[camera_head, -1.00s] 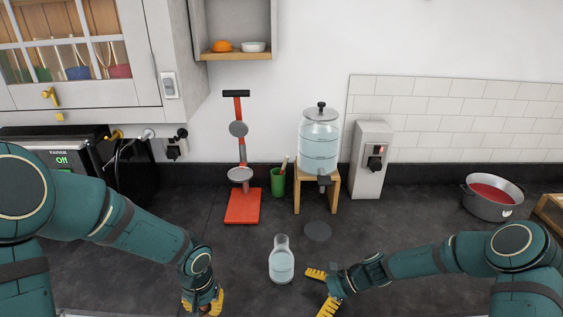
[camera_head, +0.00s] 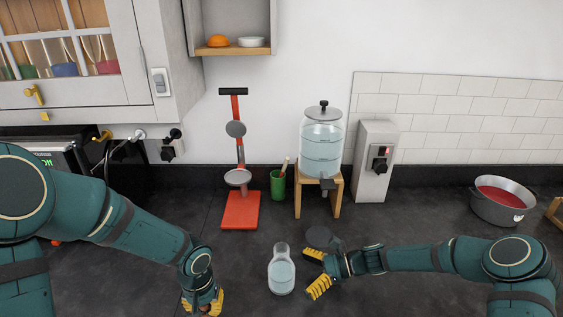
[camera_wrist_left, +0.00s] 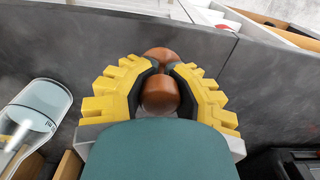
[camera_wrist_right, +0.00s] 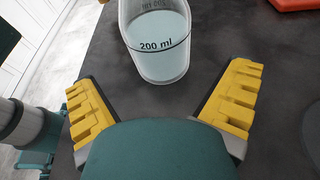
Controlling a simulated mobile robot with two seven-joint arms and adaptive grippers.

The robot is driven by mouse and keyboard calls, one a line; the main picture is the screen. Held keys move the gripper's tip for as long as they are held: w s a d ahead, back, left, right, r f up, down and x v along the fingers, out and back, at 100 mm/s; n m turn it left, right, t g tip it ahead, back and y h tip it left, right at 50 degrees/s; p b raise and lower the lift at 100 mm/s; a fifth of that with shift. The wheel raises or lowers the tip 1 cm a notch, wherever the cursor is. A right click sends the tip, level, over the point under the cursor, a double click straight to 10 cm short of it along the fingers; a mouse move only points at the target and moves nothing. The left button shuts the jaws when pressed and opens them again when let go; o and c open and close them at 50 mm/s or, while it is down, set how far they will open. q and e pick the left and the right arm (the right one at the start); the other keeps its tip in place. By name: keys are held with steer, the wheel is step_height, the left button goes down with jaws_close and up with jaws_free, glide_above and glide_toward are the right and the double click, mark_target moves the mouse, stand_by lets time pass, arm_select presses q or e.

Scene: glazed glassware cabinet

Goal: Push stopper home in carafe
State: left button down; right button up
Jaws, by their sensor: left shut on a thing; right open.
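The carafe (camera_head: 281,272) is clear glass, stands upright on the dark counter and holds water. It shows at the top of the right wrist view (camera_wrist_right: 158,45), with a 200 ml mark. My left gripper (camera_head: 205,303) is left of the carafe, shut on a brown rounded stopper, which shows between its fingers in the left wrist view (camera_wrist_left: 160,95). The stopper is mostly hidden in the head view. My right gripper (camera_head: 313,273) is open and empty, just right of the carafe, with its fingers pointing toward it. The carafe's mouth looks uncovered.
Behind stand a red stand (camera_head: 240,210), a green cup (camera_head: 278,185) and a water dispenser (camera_head: 321,150) on a wooden stool (camera_head: 333,198). A dark disc (camera_head: 319,237) lies behind my right gripper. A pot (camera_head: 503,203) stands far right.

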mark_target(286, 277)
arm_select(q)
steer(key=shift+f+b, duration=0.55)
steer(key=shift+f, duration=0.1)
arm_select(e)
steer(key=shift+x, duration=2.8)
steer(key=c, duration=0.9)
steer(key=shift+o, duration=0.2)
steer(key=shift+d, duration=0.1)
